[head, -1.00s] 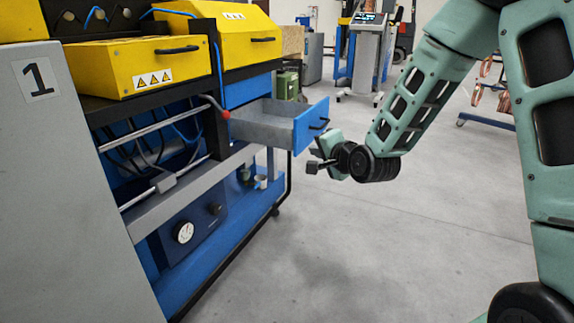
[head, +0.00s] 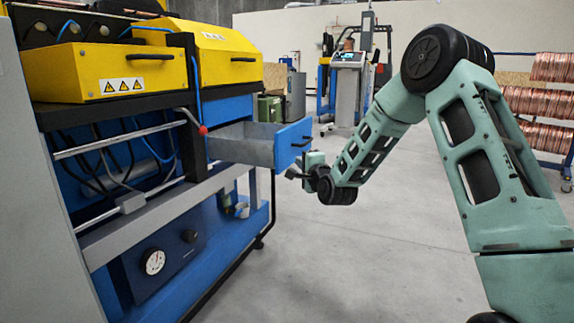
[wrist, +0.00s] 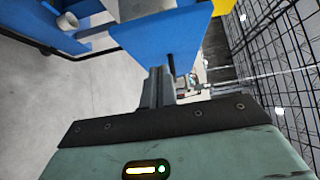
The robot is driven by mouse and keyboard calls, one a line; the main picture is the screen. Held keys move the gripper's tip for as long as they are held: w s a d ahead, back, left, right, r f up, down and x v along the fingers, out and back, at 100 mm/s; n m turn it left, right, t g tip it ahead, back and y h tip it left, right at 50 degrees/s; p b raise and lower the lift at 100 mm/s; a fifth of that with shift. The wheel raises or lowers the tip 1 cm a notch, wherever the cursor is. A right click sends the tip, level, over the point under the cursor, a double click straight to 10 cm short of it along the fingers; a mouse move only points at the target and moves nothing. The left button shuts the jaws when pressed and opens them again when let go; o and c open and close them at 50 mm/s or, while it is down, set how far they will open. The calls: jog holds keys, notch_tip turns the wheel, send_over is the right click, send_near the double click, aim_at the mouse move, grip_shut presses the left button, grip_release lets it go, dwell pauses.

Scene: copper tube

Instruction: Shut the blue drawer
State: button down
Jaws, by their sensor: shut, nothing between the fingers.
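The blue drawer (head: 292,146) sticks out of the right side of the blue workbench, with grey inner walls and a dark handle on its front. My gripper (head: 292,173) is just in front of and slightly below the drawer's front panel. In the wrist view, the shut fingers (wrist: 158,85) point at the blue front panel (wrist: 165,45), very close to it; I cannot tell whether they touch. Nothing shows between the fingers.
A red-knobbed lever (head: 202,130) stands beside the drawer on the bench. Yellow boxes (head: 115,70) sit above it. A console on a stand (head: 345,85) and copper coils (head: 550,100) are farther back. The grey floor (head: 360,255) in front is clear.

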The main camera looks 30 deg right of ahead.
aim_at(282, 155)
jog(key=w, duration=0.1)
jog(key=w+a+b, duration=0.1)
jog(key=w, duration=0.1)
jog(key=w+a, duration=0.1)
jog(key=shift+w+a, duration=0.1)
jog(key=shift+w, duration=0.15)
jog(key=shift+a, duration=0.1)
